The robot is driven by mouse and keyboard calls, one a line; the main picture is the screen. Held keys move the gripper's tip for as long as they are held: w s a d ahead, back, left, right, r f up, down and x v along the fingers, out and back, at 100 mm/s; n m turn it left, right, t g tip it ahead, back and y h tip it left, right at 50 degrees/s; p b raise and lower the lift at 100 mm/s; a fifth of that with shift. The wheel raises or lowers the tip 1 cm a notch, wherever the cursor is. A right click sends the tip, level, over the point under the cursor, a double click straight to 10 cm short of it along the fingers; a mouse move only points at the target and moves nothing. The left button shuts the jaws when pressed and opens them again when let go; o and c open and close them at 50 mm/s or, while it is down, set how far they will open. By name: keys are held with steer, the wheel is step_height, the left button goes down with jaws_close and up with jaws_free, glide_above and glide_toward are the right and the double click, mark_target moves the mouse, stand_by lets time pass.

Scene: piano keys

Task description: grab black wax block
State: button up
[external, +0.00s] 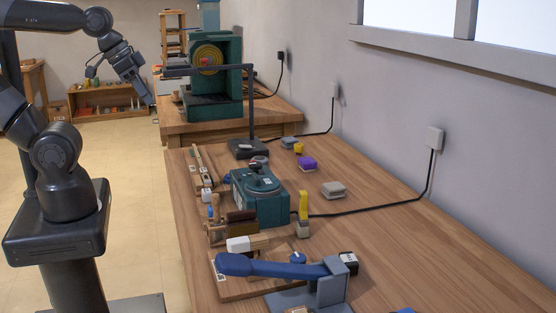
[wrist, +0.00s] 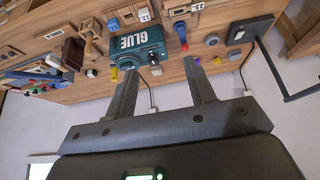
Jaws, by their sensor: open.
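I cannot pick out a black wax block with certainty. Small blocks lie on the wooden table in the external view: a purple block (external: 307,163), a grey block (external: 334,189), a yellow piece (external: 299,148) and another grey piece (external: 289,142) near the wall. A dark piece with a pale label (external: 348,262) stands by the blue-armed device. My gripper (external: 148,98) is raised left of the tables, over the floor. In the wrist view my gripper (wrist: 160,75) is open, nothing is between its fingers, and the table is some way off.
A green glue machine (external: 262,200) stands mid-table, with a black lamp (external: 250,105) behind it. The blue-armed device (external: 285,268) is at the front. A black cable (external: 385,206) runs to the wall socket. A green machine (external: 213,75) stands on the far table. The table's right side is largely clear.

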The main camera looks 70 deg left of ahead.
steer(key=shift+o, duration=0.4)
steer(key=o, duration=0.4)
steer(key=w+d+r, duration=0.2)
steer(key=w+d, duration=0.4)
steer(key=w, duration=0.6)
steer(key=m+g, duration=0.2)
glide_above(349, 257)
steer(key=s, duration=0.4)
step_height(349, 257, down, 21)
steer(key=shift+h, duration=0.3)
steer(key=x, duration=0.9)
steer(key=shift+w+a+f, duration=0.2)
steer(key=shift+w+f, duration=0.05)
steer(key=shift+w, duration=0.1)
